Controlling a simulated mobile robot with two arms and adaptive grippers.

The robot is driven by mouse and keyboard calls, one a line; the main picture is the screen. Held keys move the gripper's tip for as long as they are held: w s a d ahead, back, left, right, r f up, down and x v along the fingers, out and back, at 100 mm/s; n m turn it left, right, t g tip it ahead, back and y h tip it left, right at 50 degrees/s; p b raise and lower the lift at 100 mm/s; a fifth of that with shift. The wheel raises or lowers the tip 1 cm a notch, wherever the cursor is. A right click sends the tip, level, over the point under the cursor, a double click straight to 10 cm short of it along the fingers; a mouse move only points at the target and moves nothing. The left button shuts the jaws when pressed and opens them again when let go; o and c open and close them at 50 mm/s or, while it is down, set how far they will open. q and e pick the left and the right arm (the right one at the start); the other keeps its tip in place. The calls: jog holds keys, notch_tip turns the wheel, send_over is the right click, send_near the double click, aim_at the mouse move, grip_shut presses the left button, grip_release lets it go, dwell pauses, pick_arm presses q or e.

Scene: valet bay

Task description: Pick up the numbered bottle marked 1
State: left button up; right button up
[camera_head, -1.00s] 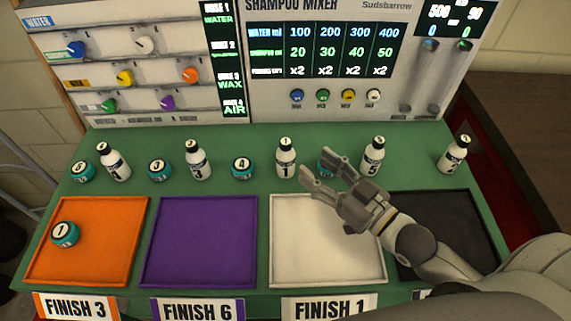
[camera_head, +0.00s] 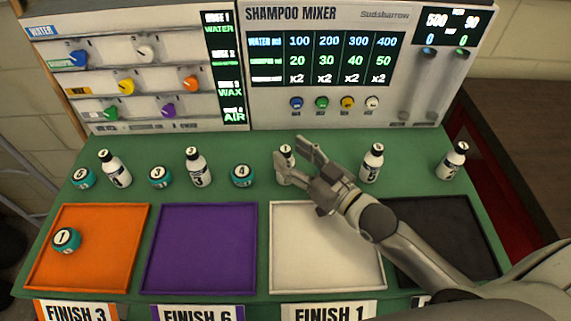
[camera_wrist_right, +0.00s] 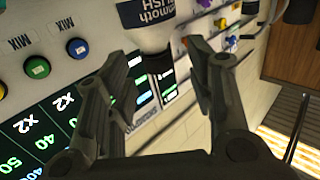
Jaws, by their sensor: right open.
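The white bottle marked 1 (camera_head: 286,151) stands upright on the green table behind the white tray, its cap and upper part showing. My right gripper (camera_head: 290,163) is open at this bottle, its fingers reaching in from the right and covering the lower part. In the right wrist view the bottle (camera_wrist_right: 146,18), with a dark label, shows at the top, just beyond the open fingers (camera_wrist_right: 166,48). I cannot tell whether a finger touches it. My left gripper is not in view.
Other numbered bottles stand to the left (camera_head: 198,168) and right (camera_head: 372,163) of it. Teal jars, one marked 4 (camera_head: 242,175), stand among them. A teal jar marked 1 (camera_head: 66,240) sits on the orange tray (camera_head: 120,268). The mixer panel (camera_head: 400,95) rises behind.

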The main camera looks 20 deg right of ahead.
jog(key=shift+x, duration=1.5)
grip_shut()
